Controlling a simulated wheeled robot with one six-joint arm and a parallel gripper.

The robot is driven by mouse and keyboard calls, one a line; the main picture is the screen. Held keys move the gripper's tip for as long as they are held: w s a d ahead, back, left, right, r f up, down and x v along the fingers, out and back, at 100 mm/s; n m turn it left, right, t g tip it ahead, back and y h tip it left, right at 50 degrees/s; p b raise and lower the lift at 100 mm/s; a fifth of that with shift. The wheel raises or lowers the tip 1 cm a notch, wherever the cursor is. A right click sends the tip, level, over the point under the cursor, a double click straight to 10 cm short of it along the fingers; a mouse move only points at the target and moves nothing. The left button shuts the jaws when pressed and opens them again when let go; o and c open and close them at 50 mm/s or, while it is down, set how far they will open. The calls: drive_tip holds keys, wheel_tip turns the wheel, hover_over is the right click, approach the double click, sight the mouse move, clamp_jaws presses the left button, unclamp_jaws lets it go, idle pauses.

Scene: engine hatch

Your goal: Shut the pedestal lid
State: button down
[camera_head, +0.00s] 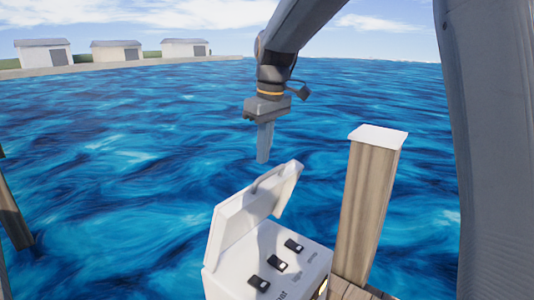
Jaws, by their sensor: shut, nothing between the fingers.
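The white pedestal (290,262) stands at the bottom centre, with several black switches on its top panel. Its lid (240,213) is open and tilted up along the far left side of the panel. My gripper (263,158) is shut and empty, pointing down. The pedestal's lower part is cut off by the frame.
A wooden post (364,205) with a white cap stands close to the right of the pedestal. Wooden planks (350,291) show at its foot. Another dark post (14,222) is at the left edge. Open water surrounds these, with small buildings (117,52) far off.

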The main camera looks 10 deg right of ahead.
drive_tip(key=shift+s+d+f+p, duration=0.15)
drive_tip(key=shift+s+d+f, duration=0.1)
drive_tip(key=shift+f, duration=0.2)
drive_tip(key=shift+s+d+f+p, duration=0.15)
drive_tip(key=shift+s+d+f, duration=0.1)
drive_tip(key=shift+f, duration=0.15)
